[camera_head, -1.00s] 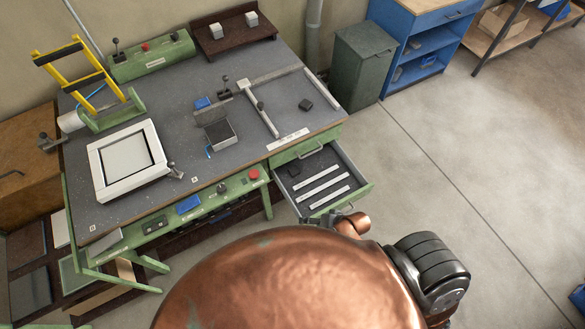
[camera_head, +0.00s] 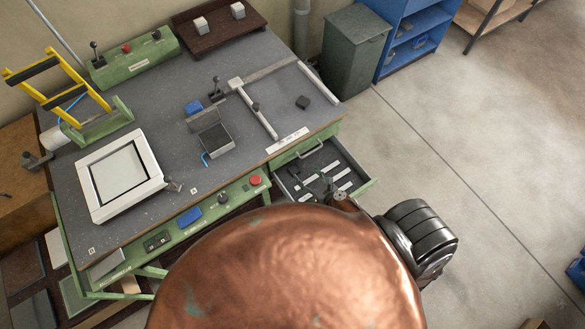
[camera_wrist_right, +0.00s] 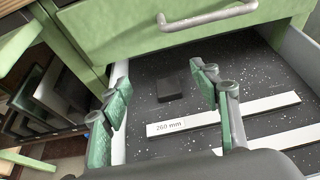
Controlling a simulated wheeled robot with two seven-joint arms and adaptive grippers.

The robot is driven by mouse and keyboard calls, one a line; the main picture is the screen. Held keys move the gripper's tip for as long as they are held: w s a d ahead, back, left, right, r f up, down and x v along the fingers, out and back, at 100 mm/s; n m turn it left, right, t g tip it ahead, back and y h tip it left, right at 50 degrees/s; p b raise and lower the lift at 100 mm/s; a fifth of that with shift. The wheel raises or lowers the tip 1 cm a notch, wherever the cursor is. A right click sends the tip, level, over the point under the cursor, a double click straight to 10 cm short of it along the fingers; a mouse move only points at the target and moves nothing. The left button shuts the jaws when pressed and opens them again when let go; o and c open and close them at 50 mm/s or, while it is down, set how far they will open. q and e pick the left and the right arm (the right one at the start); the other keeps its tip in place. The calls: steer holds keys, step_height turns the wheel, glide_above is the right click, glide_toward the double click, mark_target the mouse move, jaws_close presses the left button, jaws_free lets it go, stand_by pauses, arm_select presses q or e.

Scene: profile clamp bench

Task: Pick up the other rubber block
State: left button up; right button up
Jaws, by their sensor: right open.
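A black rubber block (camera_wrist_right: 171,88) lies on the speckled dark floor of the open drawer (camera_head: 366,186), near its back under the green front, behind a white strip labelled 260 mm (camera_wrist_right: 180,124). My right gripper (camera_wrist_right: 160,92) is open, its two green-padded fingers apart, above the drawer. The block shows between the fingers in the right wrist view, with no visible contact. In the head view this gripper (camera_head: 324,184) is small and partly hidden by my copper-coloured body. My left gripper is out of view.
More white strips (camera_wrist_right: 275,132) lie in the drawer. The bench (camera_head: 160,125) carries a white frame (camera_head: 118,177) and a clamp fixture (camera_head: 211,138).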

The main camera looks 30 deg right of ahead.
steer(key=b, duration=0.3)
glide_toward(295, 171)
steer(key=shift+w+d+r, duration=0.1)
steer(key=shift+w+r, duration=0.15)
steer(key=shift+r, duration=0.35)
steer(key=shift+w+r, duration=0.25)
steer(key=shift+r, duration=0.3)
step_height(295, 171, down, 3)
steer(key=b, duration=0.3)
steer(key=shift+f, duration=0.1)
steer(key=shift+w, duration=0.5)
steer(key=shift+w+f, duration=0.1)
steer(key=shift+w, duration=0.15)
steer(key=b+x, duration=0.1)
steer(key=x, duration=0.5)
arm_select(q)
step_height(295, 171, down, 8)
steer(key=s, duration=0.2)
arm_select(e)
steer(key=shift+c, duration=0.6)
steer(key=c, duration=1.2)
steer(key=shift+o, duration=0.2)
